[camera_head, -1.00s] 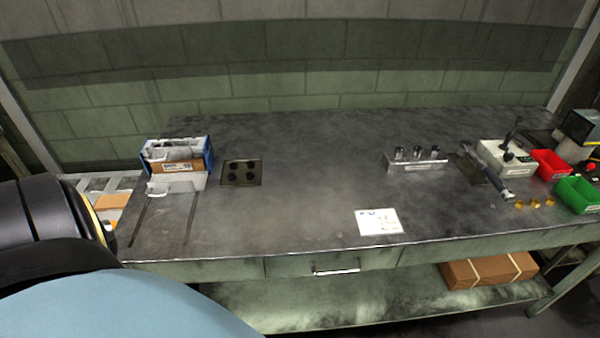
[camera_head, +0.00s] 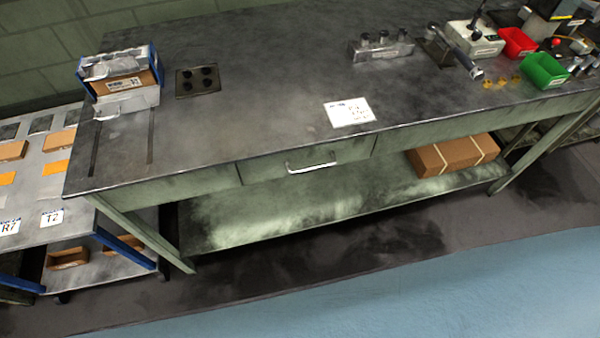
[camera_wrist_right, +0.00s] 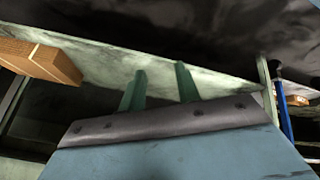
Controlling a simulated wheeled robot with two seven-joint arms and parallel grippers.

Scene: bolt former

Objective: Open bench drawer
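The bench drawer (camera_head: 270,164) is in the front of the grey workbench, near the middle of the head view. Its front looks flush with the bench, so it appears shut. A pale bar handle (camera_head: 312,167) runs across the drawer front. Neither gripper shows in the head view. In the right wrist view my right gripper (camera_wrist_right: 162,82) has two green fingers standing apart with nothing between them. The bench's lower shelf and underside lie behind the fingers. The drawer handle cannot be made out in the right wrist view.
A cardboard box (camera_head: 452,156) lies on the lower shelf at right; it also shows in the wrist view (camera_wrist_right: 40,60). A paper sheet (camera_head: 349,112), a blue bin (camera_head: 120,72) and a green bin (camera_head: 544,70) are on the bench top. A side rack (camera_head: 45,165) stands at left. The front floor is clear.

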